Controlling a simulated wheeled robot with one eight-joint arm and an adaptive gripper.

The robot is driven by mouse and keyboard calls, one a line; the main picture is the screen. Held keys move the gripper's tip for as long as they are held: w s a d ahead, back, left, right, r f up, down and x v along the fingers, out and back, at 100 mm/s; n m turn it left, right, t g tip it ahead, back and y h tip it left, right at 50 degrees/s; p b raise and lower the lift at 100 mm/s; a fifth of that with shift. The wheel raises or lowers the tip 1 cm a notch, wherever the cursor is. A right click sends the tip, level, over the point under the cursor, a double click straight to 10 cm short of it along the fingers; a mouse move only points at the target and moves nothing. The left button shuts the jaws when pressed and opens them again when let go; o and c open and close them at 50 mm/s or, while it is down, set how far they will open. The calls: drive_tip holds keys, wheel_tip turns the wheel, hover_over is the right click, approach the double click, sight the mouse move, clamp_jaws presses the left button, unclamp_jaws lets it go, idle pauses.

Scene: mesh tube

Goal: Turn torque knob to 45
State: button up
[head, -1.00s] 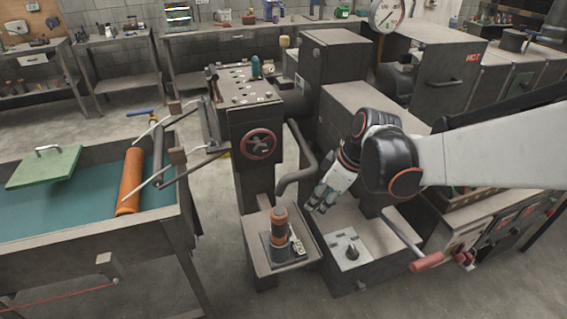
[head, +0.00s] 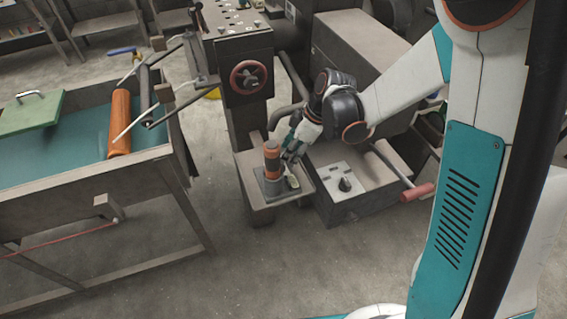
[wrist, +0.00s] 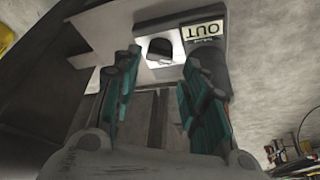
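A dark knob (head: 345,184) stands on a pale plate on the low machine box in the head view. I cannot tell whether it is the torque knob, as its markings are too small to read. My gripper (head: 289,156) is left of it, close beside an orange and grey upright cylinder (head: 272,160) on a small shelf. In the wrist view my gripper (wrist: 163,62) has its two teal fingers apart, with nothing held between them.
A red handwheel (head: 248,77) is on the machine front above the shelf (head: 262,216). A lever with a red grip (head: 417,192) juts out at the right. A trough (head: 100,177) with an orange roller (head: 120,123) stands left. The floor in front is clear.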

sight(283, 167)
drive_tip(key=b+x, duration=0.1)
drive_tip(key=x, duration=0.4)
drive_tip(key=shift+a+f, duration=0.1)
drive_tip(key=shift+f, duration=0.1)
drive_tip(key=shift+c, duration=0.6)
drive_tip(key=c, duration=0.6)
